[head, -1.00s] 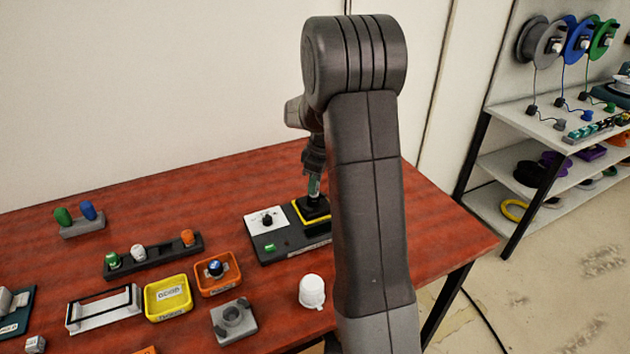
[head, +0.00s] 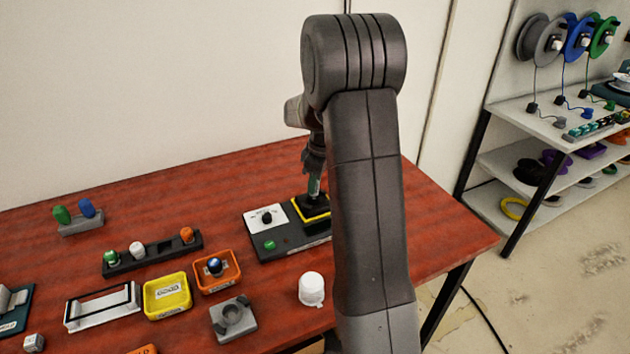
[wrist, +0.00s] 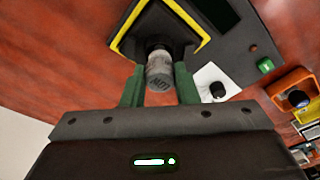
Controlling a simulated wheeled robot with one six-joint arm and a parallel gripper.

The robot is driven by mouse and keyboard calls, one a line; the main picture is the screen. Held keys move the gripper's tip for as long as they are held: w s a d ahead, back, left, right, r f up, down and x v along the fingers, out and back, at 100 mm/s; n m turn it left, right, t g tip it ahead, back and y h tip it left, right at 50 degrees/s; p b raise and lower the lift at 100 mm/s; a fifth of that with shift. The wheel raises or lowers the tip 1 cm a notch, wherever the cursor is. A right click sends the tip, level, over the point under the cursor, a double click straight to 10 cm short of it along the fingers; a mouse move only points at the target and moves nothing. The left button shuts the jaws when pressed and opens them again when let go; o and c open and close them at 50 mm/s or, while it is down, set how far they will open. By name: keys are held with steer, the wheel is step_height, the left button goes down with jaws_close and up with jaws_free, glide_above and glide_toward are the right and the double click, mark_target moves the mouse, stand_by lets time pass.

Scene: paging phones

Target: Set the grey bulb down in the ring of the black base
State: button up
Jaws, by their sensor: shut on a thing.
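The grey bulb (wrist: 159,71) is between the green fingers of my gripper (wrist: 159,88) in the wrist view, and they are shut on it. Its far end is at a dark round part in the middle of the black base (wrist: 178,22), which has a yellow border. The bulb hides most of the ring, so I cannot tell whether it is seated. In the head view my gripper (head: 314,186) points down right over the black base (head: 311,205). My arm covers part of the base there, and the bulb is hard to make out.
A dark panel with a white dial plate (head: 265,218) and a green button (head: 269,244) adjoins the base. An orange bin (head: 232,277), a yellow bin (head: 167,311), a grey block with a round socket (head: 250,327) and a white cup (head: 311,290) stand nearer on the red table.

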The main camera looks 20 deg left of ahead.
steer(key=shift+f, duration=0.15)
steer(key=shift+f+b, duration=0.45)
steer(key=shift+f+b, duration=0.3)
steer(key=shift+f, duration=0.05)
stand_by(1.0)
steer(key=o, duration=1.4)
steer(key=shift+c, duration=0.2)
steer(key=shift+r+p, duration=2)
steer(key=shift+r, duration=0.95)
